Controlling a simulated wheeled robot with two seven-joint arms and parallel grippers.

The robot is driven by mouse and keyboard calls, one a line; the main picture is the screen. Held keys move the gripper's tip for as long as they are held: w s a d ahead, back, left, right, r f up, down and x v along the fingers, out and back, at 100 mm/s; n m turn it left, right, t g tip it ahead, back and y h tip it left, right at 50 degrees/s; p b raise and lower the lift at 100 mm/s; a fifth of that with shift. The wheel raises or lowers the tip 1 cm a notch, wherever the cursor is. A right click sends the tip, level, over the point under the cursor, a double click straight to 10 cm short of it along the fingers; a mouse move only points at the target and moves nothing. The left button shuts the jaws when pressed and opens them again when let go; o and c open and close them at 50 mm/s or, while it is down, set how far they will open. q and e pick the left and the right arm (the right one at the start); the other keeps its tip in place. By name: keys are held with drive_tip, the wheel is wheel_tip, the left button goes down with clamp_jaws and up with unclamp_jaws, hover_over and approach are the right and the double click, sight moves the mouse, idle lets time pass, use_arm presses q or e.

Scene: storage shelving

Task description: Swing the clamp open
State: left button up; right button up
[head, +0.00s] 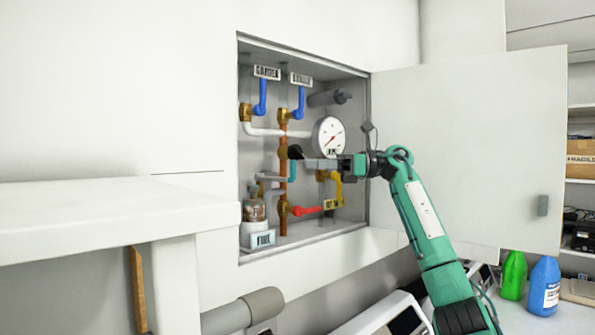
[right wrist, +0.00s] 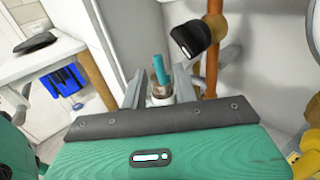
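My right gripper (head: 308,163) reaches into an open wall cabinet, its fingers near the pipes. In the right wrist view its two fingers (right wrist: 159,85) stand apart, with a teal handle (right wrist: 159,70) showing between them, apparently beyond the tips. In the head view the teal handle (head: 292,172) hangs just below the fingers. A black round-ended part (head: 295,152) sits at the copper pipe by the fingertips; it also shows in the right wrist view (right wrist: 190,38), above and right of the fingers. I cannot tell which part is the clamp. My left gripper is out of view.
The cabinet holds blue handles (head: 262,97), a gauge (head: 329,136), a red handle (head: 306,210), a yellow handle (head: 338,188) and a jar (head: 254,211). Its door (head: 470,150) stands open at right. A white shelf (head: 110,215) juts out at left.

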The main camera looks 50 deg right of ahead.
drive_tip(key=v, duration=0.8)
drive_tip(key=shift+b, duration=0.45)
drive_tip(key=shift+d, duration=0.1)
